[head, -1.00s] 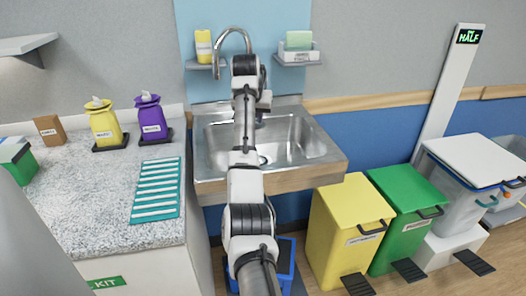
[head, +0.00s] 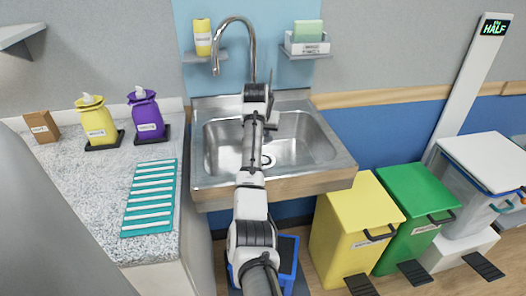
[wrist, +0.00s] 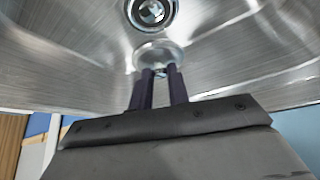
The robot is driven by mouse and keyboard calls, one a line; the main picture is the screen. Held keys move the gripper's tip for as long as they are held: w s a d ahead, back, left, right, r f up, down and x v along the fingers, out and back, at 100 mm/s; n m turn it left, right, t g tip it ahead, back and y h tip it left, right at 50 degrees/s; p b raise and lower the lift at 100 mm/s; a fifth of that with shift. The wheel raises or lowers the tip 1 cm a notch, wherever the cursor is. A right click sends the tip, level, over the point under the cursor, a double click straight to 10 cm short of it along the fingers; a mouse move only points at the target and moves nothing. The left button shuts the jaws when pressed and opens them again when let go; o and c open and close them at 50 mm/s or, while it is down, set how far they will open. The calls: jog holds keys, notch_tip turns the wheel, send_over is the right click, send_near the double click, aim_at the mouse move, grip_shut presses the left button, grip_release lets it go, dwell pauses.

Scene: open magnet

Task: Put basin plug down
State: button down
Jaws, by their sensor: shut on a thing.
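In the wrist view, my gripper (wrist: 164,73) has its two dark fingers shut on the basin plug (wrist: 157,54), a shiny round metal disc with a small stem between the fingertips. The plug is inside the steel basin, beside the round drain (wrist: 152,12) and not in it. I cannot tell whether it touches the basin floor. In the head view, the sink (head: 312,150) is straight ahead with its drain (head: 267,161) partly visible just right of my arm. My fingers and the plug are hidden there behind my arm.
The tap (head: 252,45) arches over the back of the basin. A counter (head: 85,190) with a teal striped mat (head: 150,198), a yellow bag and a purple bag is on the left. Yellow (head: 352,228) and green (head: 412,215) pedal bins stand to the right.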

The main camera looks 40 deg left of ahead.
notch_tip(320, 180, down, 9)
jog(key=shift+f+p, duration=0.15)
jog(key=shift+p, duration=0.65)
jog(key=shift+f, duration=0.1)
jog(key=c, duration=1.3)
grip_release()
jog(key=shift+c, duration=0.2)
